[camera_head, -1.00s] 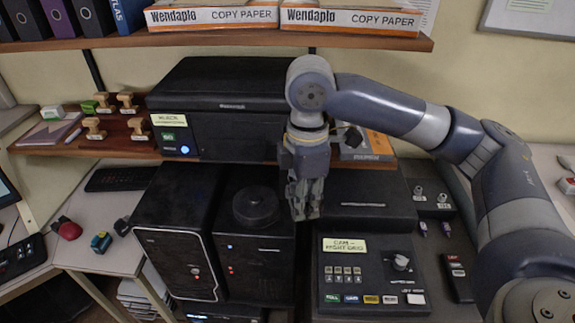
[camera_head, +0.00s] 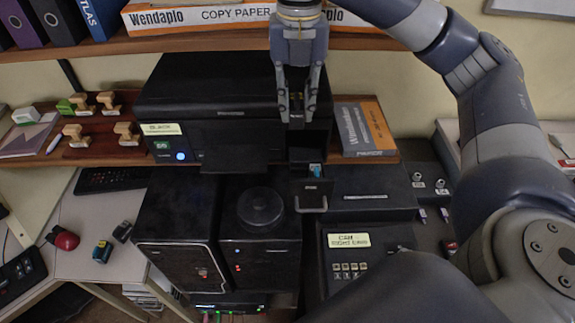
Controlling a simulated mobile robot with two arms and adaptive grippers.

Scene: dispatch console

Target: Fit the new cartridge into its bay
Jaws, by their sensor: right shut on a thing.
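My right gripper (camera_head: 297,112) points down in front of the right part of the black printer (camera_head: 205,92). Its fingers are shut on a small dark piece (camera_head: 297,122), which looks like the cartridge and is mostly hidden by the fingers. Below it, at the printer's right front, a dark flap (camera_head: 312,195) with a handle hangs open. A small cyan-blue part (camera_head: 315,170) shows just above the flap. The inside of the bay is too dark to make out. The held piece appears above the cyan part and apart from it. My left gripper is not in view.
A grey-orange paper pack (camera_head: 365,128) lies right of the printer on the shelf. Two black computer towers (camera_head: 178,230) stand below, one with a round black puck (camera_head: 259,206) on top. Copy paper boxes (camera_head: 200,14) sit on the shelf above, close to my gripper.

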